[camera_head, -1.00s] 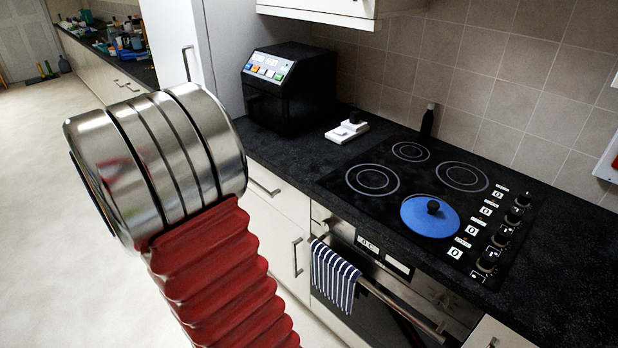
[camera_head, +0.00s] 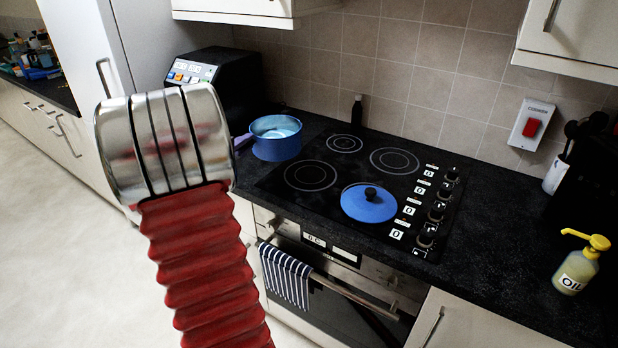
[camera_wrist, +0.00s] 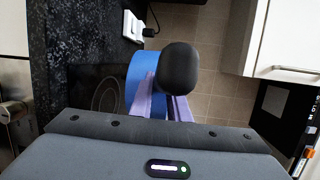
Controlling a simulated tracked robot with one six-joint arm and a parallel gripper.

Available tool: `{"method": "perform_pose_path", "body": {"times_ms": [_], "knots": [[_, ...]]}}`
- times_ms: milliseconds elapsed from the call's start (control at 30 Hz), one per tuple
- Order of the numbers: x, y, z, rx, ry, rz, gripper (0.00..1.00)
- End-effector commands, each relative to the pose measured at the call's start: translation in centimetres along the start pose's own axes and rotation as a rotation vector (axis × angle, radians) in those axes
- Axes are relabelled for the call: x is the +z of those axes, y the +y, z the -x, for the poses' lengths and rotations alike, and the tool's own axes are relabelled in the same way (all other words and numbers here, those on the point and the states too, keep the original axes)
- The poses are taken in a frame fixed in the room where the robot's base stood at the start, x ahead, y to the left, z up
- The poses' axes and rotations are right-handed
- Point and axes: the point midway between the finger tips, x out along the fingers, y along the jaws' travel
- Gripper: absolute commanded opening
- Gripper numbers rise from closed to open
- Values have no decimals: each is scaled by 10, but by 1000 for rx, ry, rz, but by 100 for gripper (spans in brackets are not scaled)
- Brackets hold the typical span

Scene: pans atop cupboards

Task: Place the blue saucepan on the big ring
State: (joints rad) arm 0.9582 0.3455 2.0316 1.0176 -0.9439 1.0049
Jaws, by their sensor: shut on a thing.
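The blue saucepan (camera_head: 276,138) is at the left of the hob (camera_head: 272,183), upright, in front of the black appliance. I cannot tell if its base touches the worktop. My gripper (camera_wrist: 163,100) shows its lavender fingers in the wrist view, shut on the saucepan's black handle (camera_wrist: 180,68); the blue pan wall (camera_wrist: 139,82) is beyond. In the head view my arm hides most of the gripper. Bare rings show at front left (camera_head: 310,175), back left (camera_head: 344,143) and back right (camera_head: 394,160); the back left one looks smallest. A blue lid (camera_head: 369,204) lies at front right.
The black appliance (camera_head: 222,78) stands behind the saucepan. A yellow oil bottle (camera_head: 577,268) is at the right. Wall cupboards (camera_head: 575,45) hang above. A striped towel (camera_head: 286,275) hangs on the oven.

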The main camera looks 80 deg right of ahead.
Motion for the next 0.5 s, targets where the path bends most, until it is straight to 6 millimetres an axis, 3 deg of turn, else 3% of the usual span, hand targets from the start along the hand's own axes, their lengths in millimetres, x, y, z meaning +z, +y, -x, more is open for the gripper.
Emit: {"method": "perform_pose_path", "body": {"times_ms": [33,200,333,500], "knots": [[-19,-5,-12,-7,38,-6,0],[-61,-11,-35,-10,124,-18,0],[-76,-13,-42,-11,153,-21,0],[-79,-13,-43,-11,158,-21,0]]}}
